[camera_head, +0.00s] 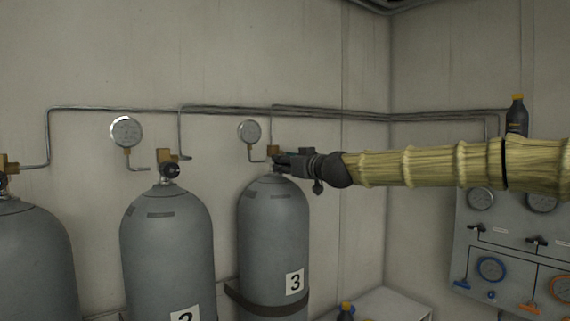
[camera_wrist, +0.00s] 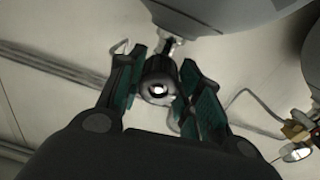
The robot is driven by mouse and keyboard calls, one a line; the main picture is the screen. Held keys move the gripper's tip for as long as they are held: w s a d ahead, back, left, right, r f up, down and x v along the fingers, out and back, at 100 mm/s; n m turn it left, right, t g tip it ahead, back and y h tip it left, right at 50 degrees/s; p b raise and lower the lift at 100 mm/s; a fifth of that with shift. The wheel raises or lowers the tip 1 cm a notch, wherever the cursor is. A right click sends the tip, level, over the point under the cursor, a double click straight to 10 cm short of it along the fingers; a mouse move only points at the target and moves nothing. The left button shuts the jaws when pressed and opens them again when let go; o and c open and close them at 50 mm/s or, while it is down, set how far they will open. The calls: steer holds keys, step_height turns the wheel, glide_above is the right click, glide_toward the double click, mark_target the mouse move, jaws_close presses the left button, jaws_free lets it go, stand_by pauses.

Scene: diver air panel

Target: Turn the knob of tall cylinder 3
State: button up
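Tall cylinder 3 (camera_head: 268,225) is a grey bottle with a white label "3", standing upright against the back wall. Its valve has a brass block (camera_head: 273,150) at the top. In the wrist view its black round knob (camera_wrist: 158,88) with a bright centre sits between the two green-padded fingers. My gripper (camera_head: 281,161) reaches in from the right at the valve in the head view and hides the knob there. In the wrist view my gripper (camera_wrist: 162,75) is open around the knob, with narrow gaps beside it; contact is not clear.
Cylinder 2 (camera_head: 168,240) and another grey cylinder (camera_head: 30,260) stand to the left. A gauge (camera_head: 249,133) and thin pipes (camera_head: 330,113) run along the wall close to the valve. A control panel (camera_head: 510,240) is at the right.

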steer(key=shift+f+m+b, duration=0.2)
steer(key=shift+m+b, duration=0.2)
steer(key=shift+b, duration=0.15)
steer(key=shift+r+m+b, duration=0.15)
steer(key=shift+m+b, duration=0.65)
steer(key=shift+m, duration=0.2)
steer(key=o, duration=1.1)
steer(key=shift+c, duration=0.2)
steer(key=shift+s, duration=0.1)
steer(key=v, duration=1.2)
